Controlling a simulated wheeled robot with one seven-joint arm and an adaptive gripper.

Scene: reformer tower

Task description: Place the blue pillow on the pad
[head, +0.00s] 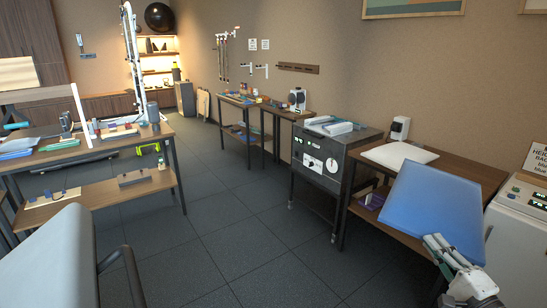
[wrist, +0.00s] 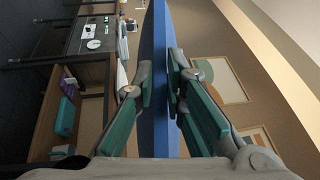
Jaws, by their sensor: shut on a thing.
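The blue pillow (head: 428,205) is a flat, light blue square, held tilted up in front of the wooden table at the right in the head view. My gripper (head: 437,247) is shut on its lower edge. In the wrist view the pillow (wrist: 159,60) shows edge-on as a blue strip between the green-padded fingers of my gripper (wrist: 160,80). A flat white pad (head: 399,154) lies on the table behind and above the pillow in the picture. The pillow hides part of the tabletop, and I cannot tell the gap between pillow and pad.
The wooden table (head: 458,173) has a small white device (head: 400,128) at its back. A grey machine (head: 320,165) on a wheeled stand is to its left, and a white cabinet (head: 515,235) to its right. A grey chair (head: 50,265) stands front left. The middle floor (head: 225,220) is clear.

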